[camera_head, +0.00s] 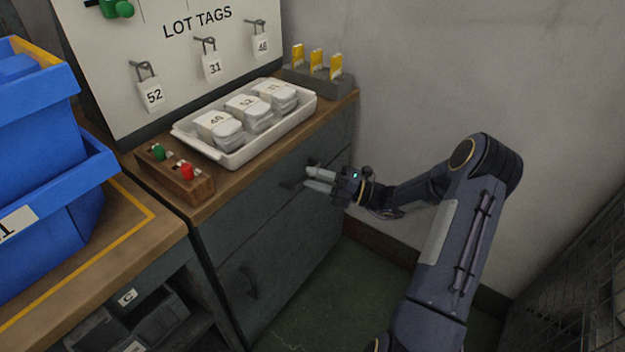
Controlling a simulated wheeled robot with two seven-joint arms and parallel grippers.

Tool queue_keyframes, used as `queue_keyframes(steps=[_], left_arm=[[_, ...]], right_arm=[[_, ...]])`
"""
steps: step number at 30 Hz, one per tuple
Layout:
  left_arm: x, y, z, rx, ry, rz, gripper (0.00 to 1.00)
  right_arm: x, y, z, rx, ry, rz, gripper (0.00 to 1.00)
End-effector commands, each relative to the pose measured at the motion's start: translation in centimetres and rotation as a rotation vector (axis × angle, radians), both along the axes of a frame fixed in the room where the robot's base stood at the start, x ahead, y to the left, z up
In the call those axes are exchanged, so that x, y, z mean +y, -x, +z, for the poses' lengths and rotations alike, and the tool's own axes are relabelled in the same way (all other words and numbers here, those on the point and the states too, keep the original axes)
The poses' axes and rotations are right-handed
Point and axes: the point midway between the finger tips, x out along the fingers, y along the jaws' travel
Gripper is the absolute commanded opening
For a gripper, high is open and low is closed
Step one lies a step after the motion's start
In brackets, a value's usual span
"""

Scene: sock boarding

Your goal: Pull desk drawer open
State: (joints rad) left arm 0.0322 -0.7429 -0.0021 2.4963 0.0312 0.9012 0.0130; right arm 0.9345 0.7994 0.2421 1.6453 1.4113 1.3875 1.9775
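The grey desk has an upper drawer (258,205) whose front looks flush with the cabinet, so it appears shut. Its dark handle (291,184) sticks out near the middle of the front. My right gripper (307,177) is at the right end of this handle, pointing left, with its two pale fingers a little apart. The handle's far end is partly hidden by the fingers, and I cannot tell whether they touch it. A lower drawer (285,270) with its own dark handle (249,283) also looks shut. My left gripper is out of view.
On the desk top stand a white tray (233,161) of packed bundles, a wooden block with green and red knobs (175,178) and a grey holder with yellow tags (318,80). Blue bins (45,165) stand at left. A wall (430,80) and a mesh panel (570,290) bound the right.

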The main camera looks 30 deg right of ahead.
Motion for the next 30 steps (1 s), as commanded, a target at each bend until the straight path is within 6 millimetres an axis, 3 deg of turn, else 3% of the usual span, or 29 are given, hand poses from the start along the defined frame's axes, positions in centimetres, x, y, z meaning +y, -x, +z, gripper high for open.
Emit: queue_keyframes(steps=[11,18,30], left_arm=[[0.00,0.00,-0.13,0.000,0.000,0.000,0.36],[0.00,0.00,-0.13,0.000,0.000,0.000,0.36],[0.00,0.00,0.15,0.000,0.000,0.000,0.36]], right_arm=[[0.59,-0.56,0.16,0.001,0.001,0.000,0.32],[0.59,-0.54,0.14,0.001,0.001,0.000,0.01],[0.45,-0.24,0.22,0.001,0.001,0.000,0.00]])
